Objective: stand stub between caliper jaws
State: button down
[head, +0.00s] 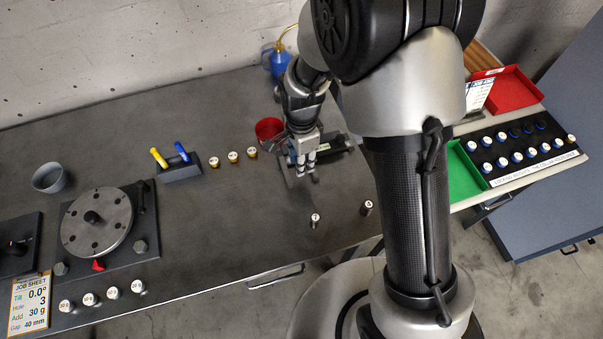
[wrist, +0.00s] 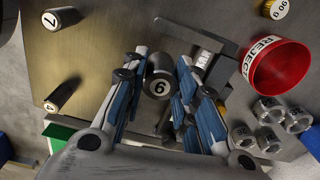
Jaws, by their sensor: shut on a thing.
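My gripper (head: 302,168) is over the bench, beside the caliper (head: 338,143). Two more stubs stand on the bench, one in front of my gripper (head: 315,220) and one further right (head: 367,208).
A red reject bowl (wrist: 275,65) stands close beside the caliper. The rotor disc (head: 97,221) and job sheet (head: 30,303) are at far left.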

jog(key=shift+f+b, duration=0.75)
jog(key=shift+f, duration=2.05)
jog(key=shift+f, duration=0.1)
jog(key=c, duration=1.3)
grip_release()
notch_tip(320, 180, up, 12)
jog(key=p, duration=0.3)
jog(key=shift+r+p, duration=0.25)
jog(key=shift+p, duration=0.05)
jog(key=s+d+r+n+t, duration=0.2)
jog(key=s+d+r+n, duration=0.3)
jog(key=r, duration=0.4)
jog(key=s+d+r+n+t, duration=0.1)
jog(key=s+d+r+n, duration=0.4)
jog(key=r, duration=0.5)
jog(key=s+d+n, duration=0.1)
jog(key=s, duration=0.2)
jog(key=s+r+n+t, duration=0.1)
jog(key=s, duration=0.2)
jog(key=s+d+r+n, duration=0.1)
jog(key=s, duration=0.2)
jog(key=shift+s+d+n+t, duration=0.3)
jog(key=shift+s, duration=0.05)
